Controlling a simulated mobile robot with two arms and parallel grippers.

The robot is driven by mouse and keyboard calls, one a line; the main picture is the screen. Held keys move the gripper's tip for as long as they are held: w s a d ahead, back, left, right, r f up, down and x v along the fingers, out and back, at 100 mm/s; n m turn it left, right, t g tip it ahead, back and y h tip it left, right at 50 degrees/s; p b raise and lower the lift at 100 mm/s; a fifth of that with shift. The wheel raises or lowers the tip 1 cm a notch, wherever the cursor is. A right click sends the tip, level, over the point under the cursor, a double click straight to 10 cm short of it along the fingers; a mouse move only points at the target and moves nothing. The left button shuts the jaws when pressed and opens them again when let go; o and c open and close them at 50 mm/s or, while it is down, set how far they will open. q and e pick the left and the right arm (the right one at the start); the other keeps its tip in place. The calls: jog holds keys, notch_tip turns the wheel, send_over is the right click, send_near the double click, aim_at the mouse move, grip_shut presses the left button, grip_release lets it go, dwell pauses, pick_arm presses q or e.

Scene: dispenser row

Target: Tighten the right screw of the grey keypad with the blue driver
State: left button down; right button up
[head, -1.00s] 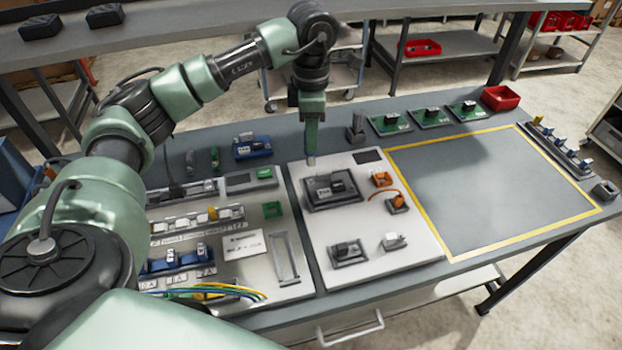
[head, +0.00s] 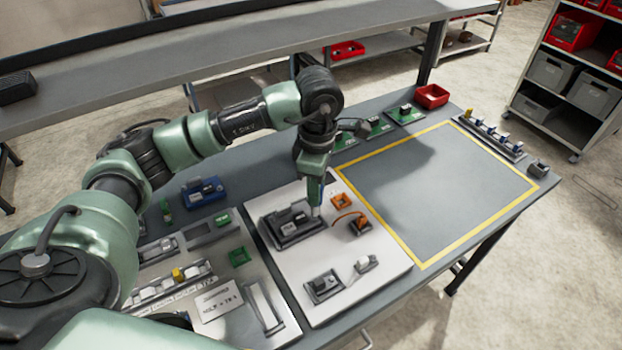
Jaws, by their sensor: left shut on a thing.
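The grey keypad (head: 280,236), a dark grey unit with a black block on it, lies on the white panel (head: 345,277). My left gripper (head: 314,192) points down above its right end. It is shut on the blue driver, which is mostly hidden by the gripper; only its pale lower end (head: 316,211) shows clearly. That end is at the right end of the keypad; I cannot tell whether it touches the screw. The screw itself is too small or hidden to make out. My right gripper is out of view.
An orange part (head: 341,200) and an orange cable (head: 348,217) lie close right of the keypad. A small grey device (head: 322,286) and a white switch (head: 364,265) sit nearer. The yellow-bordered area (head: 440,190) at right is clear. A shelf (head: 240,45) runs behind the arm.

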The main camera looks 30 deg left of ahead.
pick_arm(q)
jog(key=shift+d+f, duration=0.1)
jog(key=shift+f, duration=0.25)
jog(key=shift+w+f, duration=0.1)
jog(key=shift+a+f, duration=0.1)
jog(key=shift+a, duration=0.2)
jog(key=shift+w+a, duration=0.1)
jog(key=n, duration=0.5)
jog(key=shift+n, duration=0.4)
jog(key=n, duration=0.2)
jog(key=shift+n, duration=0.4)
jog(key=n, duration=0.3)
jog(key=shift+n, duration=0.3)
jog(key=n, duration=0.5)
jog(key=n+p, duration=0.1)
jog(key=n, duration=0.5)
jog(key=shift+n, duration=0.4)
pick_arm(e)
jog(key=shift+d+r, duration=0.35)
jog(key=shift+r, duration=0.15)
